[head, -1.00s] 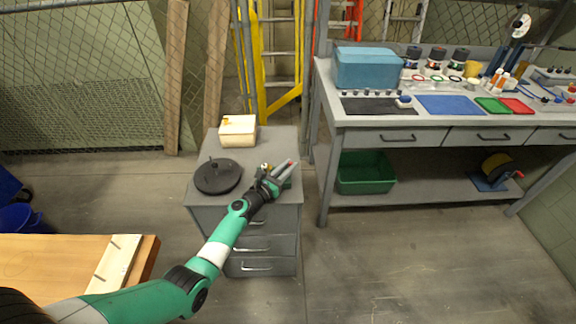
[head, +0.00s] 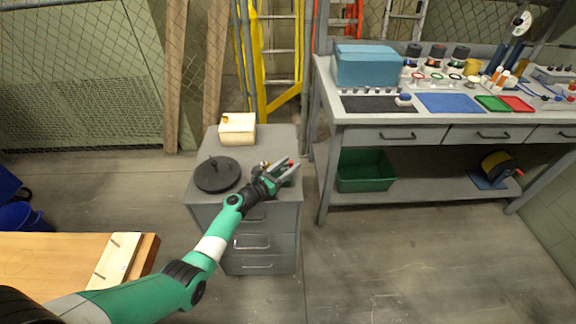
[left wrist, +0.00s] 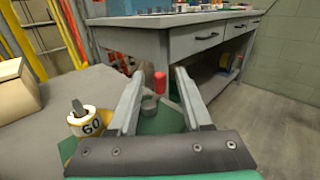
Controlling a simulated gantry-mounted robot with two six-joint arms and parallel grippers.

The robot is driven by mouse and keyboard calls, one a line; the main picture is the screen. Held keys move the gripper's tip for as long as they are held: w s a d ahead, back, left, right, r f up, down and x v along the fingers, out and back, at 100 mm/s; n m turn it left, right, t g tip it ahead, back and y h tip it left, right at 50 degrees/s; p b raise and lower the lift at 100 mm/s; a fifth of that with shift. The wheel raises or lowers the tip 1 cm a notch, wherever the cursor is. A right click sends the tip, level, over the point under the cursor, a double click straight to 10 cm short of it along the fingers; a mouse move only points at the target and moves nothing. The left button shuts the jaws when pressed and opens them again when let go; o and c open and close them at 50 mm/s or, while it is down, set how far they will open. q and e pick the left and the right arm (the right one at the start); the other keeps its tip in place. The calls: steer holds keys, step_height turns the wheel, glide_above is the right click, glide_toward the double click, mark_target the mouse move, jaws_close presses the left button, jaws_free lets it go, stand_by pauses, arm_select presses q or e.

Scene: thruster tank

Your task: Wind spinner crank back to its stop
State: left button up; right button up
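A green-based device, which I take to be the spinner (left wrist: 163,120), sits on the grey cabinet top. A red upright knob (left wrist: 160,82), likely the crank's handle, shows between the fingers in the left wrist view; its red also shows in the head view (head: 291,162). A short grey post (left wrist: 149,104) stands nearer than the knob. A white and yellow dial marked 60 (left wrist: 88,122) is left of the fingers. My left gripper (head: 284,169) is open, its fingers on either side of the red knob; contact cannot be told. My right gripper is not in view.
A black disc with a peg (head: 217,174) lies on the cabinet (head: 275,140), left of my gripper. A cream box (head: 237,129) stands at its back. The workbench (head: 360,121) stands to the right, with a green bin (head: 365,172) below. Open floor lies in front.

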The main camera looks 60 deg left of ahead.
arm_select(q)
steer(key=shift+s, duration=0.1)
steer(key=p+v, duration=0.4)
steer(key=v, duration=0.7)
steer(key=shift+p, duration=0.4)
steer(key=shift+s+d, duration=0.1)
steer(key=shift+s, duration=0.15)
